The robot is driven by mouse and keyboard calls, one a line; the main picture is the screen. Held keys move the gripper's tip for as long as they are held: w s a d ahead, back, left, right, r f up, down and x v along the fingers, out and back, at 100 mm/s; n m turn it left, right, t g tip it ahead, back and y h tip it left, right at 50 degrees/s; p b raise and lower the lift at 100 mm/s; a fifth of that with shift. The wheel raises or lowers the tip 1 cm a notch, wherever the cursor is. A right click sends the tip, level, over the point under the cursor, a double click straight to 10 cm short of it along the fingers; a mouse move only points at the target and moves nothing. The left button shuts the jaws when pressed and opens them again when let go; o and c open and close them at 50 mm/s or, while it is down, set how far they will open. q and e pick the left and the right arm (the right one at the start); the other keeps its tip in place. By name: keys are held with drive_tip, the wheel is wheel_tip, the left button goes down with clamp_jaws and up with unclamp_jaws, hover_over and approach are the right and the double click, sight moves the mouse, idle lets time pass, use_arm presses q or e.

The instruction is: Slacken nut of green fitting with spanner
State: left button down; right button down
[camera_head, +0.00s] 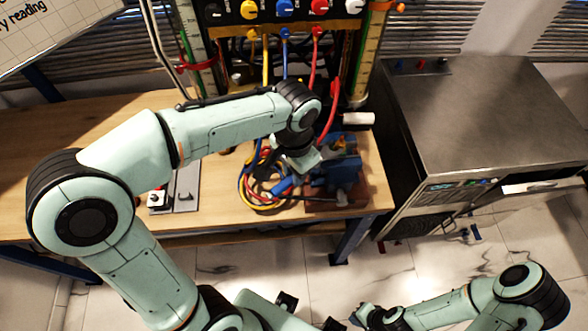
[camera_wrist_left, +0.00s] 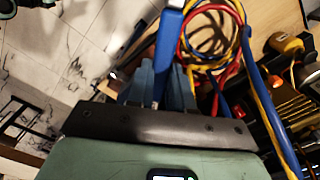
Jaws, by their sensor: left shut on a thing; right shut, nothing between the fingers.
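My left gripper (camera_head: 284,172) is over the right part of the wooden bench, pointing down beside a blue vise (camera_head: 338,173). It is shut on a blue-handled tool, seemingly the spanner (camera_head: 283,186). In the left wrist view the blue handle (camera_wrist_left: 168,45) runs up from between the fingers (camera_wrist_left: 160,88). The spanner's jaw end is not clear. I cannot make out the green fitting or its nut; small parts show at the vise top, partly behind my wrist. My right gripper (camera_head: 358,318) is shut and empty, low at the bottom edge, away from the bench.
Coiled red, yellow and blue hoses (camera_head: 256,196) lie around my left gripper. A gauge panel (camera_head: 290,12) with coloured knobs stands behind, hoses hanging from it. A grey tray (camera_head: 187,190) lies to the left. A steel cabinet (camera_head: 490,110) stands right of the bench.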

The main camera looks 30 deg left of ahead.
use_arm(q)
drive_tip(key=shift+w+d+p, duration=0.2)
drive_tip(key=shift+w, duration=0.3)
drive_tip(key=shift+w+d+p, duration=0.15)
drive_tip(key=shift+w, duration=0.3)
drive_tip(key=c, duration=1.6)
unclamp_jaws()
clamp_jaws()
drive_tip(key=shift+d, duration=0.15)
drive_tip(key=shift+s+d+n, duration=0.2)
drive_tip(key=shift+d+n, duration=0.4)
drive_tip(key=shift+d, duration=0.05)
drive_tip(key=shift+s+d+n, duration=0.15)
drive_tip(key=shift+d+n, duration=0.45)
drive_tip(key=shift+s+d+n+b, duration=0.1)
drive_tip(key=shift+d+n+b, duration=0.2)
drive_tip(key=shift+d+n, duration=0.5)
drive_tip(key=shift+w+d+n, duration=0.2)
drive_tip(key=shift+d+n, duration=1.2)
drive_tip(key=shift+d, duration=0.1)
idle(1.0)
